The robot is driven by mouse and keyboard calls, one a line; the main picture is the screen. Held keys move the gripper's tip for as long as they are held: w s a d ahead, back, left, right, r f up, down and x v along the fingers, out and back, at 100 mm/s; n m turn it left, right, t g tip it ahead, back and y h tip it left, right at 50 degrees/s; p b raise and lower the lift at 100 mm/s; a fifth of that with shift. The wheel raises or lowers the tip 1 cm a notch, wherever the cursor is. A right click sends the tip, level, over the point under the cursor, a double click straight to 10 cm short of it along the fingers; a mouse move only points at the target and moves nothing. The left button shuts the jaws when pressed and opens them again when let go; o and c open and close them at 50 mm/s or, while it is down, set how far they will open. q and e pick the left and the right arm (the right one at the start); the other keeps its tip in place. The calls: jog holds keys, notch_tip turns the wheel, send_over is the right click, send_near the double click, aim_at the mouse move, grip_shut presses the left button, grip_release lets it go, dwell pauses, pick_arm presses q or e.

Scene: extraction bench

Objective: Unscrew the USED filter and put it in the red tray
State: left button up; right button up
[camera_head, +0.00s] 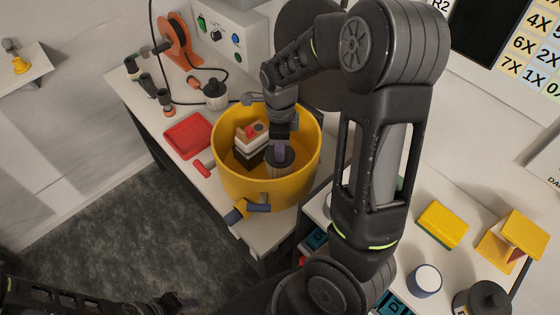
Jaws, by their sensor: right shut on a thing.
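My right gripper (280,148) reaches down into a large yellow tub (252,190). It is shut on the top of a dark grey cylinder (281,163), which may be the filter; no USED label can be read on it. The cylinder is inside the tub; its lower end is hidden, so I cannot tell whether it is still screwed in. The red tray (188,136) lies flat on the bench left of the tub and looks empty. My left gripper (185,303) is low at the bottom left, away from the bench, its jaws too dark to judge.
Inside the tub, a white and dark block with a red top (250,134) stands left of the cylinder. A red-handled item (203,167) lies between tray and tub. Dark bottles (147,84) stand behind the tray. A yellow sponge (442,224) lies at right.

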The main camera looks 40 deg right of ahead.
grip_shut()
jog(key=n, duration=0.4)
jog(key=shift+r, duration=0.3)
jog(key=shift+r+p, duration=2.3)
jog(key=shift+r, duration=0.2)
